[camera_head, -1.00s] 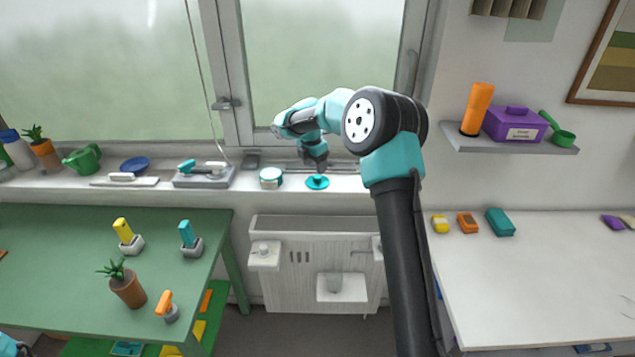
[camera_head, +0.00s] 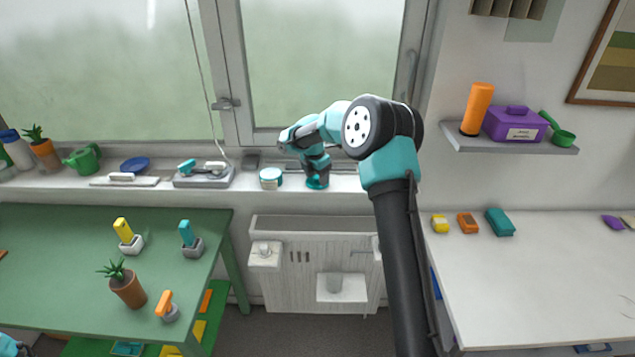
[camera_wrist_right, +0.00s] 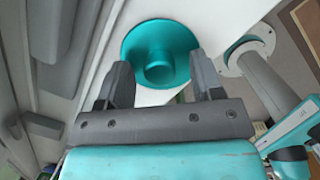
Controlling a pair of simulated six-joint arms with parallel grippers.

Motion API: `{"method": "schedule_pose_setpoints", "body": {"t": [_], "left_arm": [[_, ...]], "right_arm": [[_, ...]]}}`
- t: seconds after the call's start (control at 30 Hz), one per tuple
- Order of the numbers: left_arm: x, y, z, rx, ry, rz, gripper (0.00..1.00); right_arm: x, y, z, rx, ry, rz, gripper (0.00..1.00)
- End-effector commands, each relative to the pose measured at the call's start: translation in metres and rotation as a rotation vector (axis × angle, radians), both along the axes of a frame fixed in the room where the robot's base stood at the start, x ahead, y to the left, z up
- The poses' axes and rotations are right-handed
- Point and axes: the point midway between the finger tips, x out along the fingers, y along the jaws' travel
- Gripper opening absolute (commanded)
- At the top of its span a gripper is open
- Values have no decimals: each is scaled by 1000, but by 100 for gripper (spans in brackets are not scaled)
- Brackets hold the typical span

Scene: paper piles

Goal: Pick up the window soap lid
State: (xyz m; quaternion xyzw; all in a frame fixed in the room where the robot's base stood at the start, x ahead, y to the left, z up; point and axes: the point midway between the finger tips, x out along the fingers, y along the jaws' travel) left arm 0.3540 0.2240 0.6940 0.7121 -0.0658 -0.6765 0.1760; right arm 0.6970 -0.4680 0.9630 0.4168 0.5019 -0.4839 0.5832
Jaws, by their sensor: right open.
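The teal soap lid (camera_head: 317,186) lies on the white window sill, a round disc with a raised knob. In the right wrist view the lid (camera_wrist_right: 159,50) shows just beyond my right gripper (camera_wrist_right: 156,82), with its knob between the two open fingers. In the head view my right gripper (camera_head: 316,178) is down over the lid and hides most of it. I cannot tell whether the fingers touch the knob. My left gripper is not clearly in view; only a bit of teal shows at the bottom left corner.
A white and teal round container (camera_head: 271,178) stands on the sill just left of the lid. A grey tray (camera_head: 204,177) is further left. The window stands behind the sill and a radiator (camera_head: 315,262) is below it.

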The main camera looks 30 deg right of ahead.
Motion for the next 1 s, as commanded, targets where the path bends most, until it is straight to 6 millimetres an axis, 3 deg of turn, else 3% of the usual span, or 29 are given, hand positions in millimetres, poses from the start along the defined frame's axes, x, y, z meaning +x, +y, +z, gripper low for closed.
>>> {"method": "schedule_pose_setpoints", "body": {"t": [0.3, 0.87, 1.0], "left_arm": [[0, 0, 0, 0, 0, 0, 43], [0, 0, 0, 0, 0, 0, 43], [0, 0, 0, 0, 0, 0, 43]], "right_arm": [[0, 0, 0, 0, 0, 0, 61], [0, 0, 0, 0, 0, 0, 8], [0, 0, 0, 0, 0, 0, 8]]}}
